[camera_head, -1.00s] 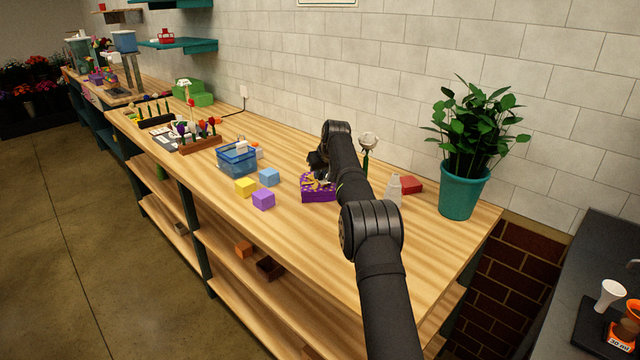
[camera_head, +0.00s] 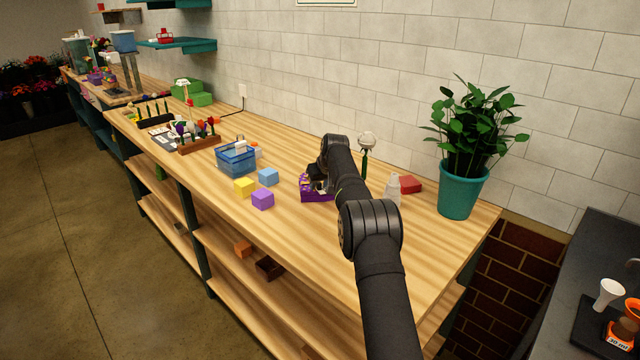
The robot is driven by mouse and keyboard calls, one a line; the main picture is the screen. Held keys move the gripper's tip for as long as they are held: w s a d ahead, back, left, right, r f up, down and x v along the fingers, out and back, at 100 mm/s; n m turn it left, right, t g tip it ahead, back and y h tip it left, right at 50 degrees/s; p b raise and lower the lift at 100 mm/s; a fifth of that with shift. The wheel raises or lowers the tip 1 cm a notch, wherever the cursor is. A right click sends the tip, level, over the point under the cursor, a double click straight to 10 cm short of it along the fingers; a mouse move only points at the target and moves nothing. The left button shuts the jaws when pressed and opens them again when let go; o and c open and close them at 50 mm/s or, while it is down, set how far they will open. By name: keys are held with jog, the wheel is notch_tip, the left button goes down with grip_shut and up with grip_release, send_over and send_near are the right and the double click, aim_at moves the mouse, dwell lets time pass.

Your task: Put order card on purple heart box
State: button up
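The purple heart box (camera_head: 316,195) sits on the wooden workbench in the head view, just left of my forearm, with its right part hidden by the arm. My gripper (camera_head: 318,183) is low over the box's top and hides much of it. The gripper is small and dark here, so I cannot tell whether its fingers are open or shut, or whether they touch the box. I cannot make out the order card clearly; it may be hidden by the gripper or arm.
A red block (camera_head: 410,184) and a potted plant (camera_head: 461,190) are on the right. The front bench strip is clear.

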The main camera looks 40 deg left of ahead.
aim_at(320, 184)
jog(key=shift+d+r, duration=0.1)
jog(key=shift+r, duration=0.35)
jog(key=v, duration=0.7)
jog(key=shift+f, duration=0.15)
jog(key=x, duration=0.7)
jog(key=shift+f, duration=0.3)
jog(key=shift+r, duration=1.95)
jog(key=shift+f, duration=0.1)
